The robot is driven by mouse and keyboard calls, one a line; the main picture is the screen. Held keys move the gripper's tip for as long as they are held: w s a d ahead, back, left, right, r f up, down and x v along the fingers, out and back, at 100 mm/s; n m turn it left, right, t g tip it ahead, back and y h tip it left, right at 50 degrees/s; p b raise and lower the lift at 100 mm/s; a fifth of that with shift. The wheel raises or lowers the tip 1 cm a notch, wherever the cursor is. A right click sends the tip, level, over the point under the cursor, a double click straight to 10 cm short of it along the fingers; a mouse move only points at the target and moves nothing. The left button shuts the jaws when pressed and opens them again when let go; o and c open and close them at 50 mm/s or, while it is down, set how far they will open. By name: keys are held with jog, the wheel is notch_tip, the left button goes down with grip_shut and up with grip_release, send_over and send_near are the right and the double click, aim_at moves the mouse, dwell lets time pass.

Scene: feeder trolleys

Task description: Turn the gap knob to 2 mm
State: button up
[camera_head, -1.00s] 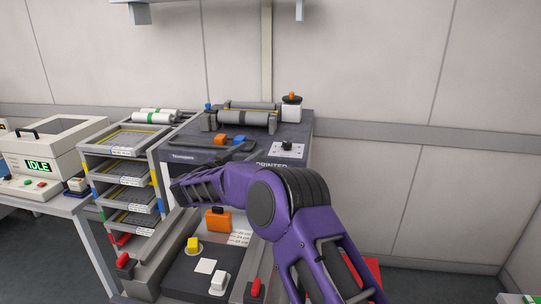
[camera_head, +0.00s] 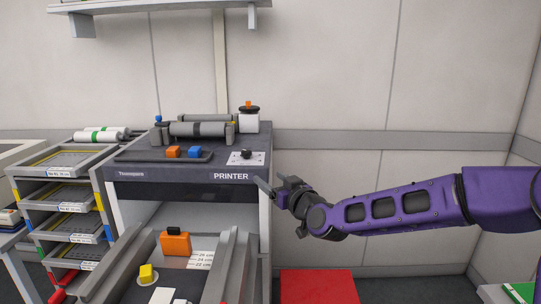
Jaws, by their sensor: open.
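The gap knob is likely the small black knob (camera_head: 247,153) on the white dial plate (camera_head: 236,160) at the right of the printer's top. The dial marks are too small to read. The printer (camera_head: 180,188) is a dark box with "PRINTER" on its front. My gripper (camera_head: 268,187) is open and empty. It is at the printer's front right corner, lower in the picture than the knob and apart from it. My arm reaches in from the right.
Rollers (camera_head: 200,130) and a white bottle with an orange top (camera_head: 249,121) stand behind the knob. A trolley with an orange block (camera_head: 175,243) stands below. A red mat (camera_head: 319,287) lies right.

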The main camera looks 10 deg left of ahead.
jog(key=d+r, duration=0.2)
jog(key=y, duration=0.1)
send_near(249, 153)
jog(key=shift+n, duration=0.3)
jog(key=x, duration=1)
grip_shut()
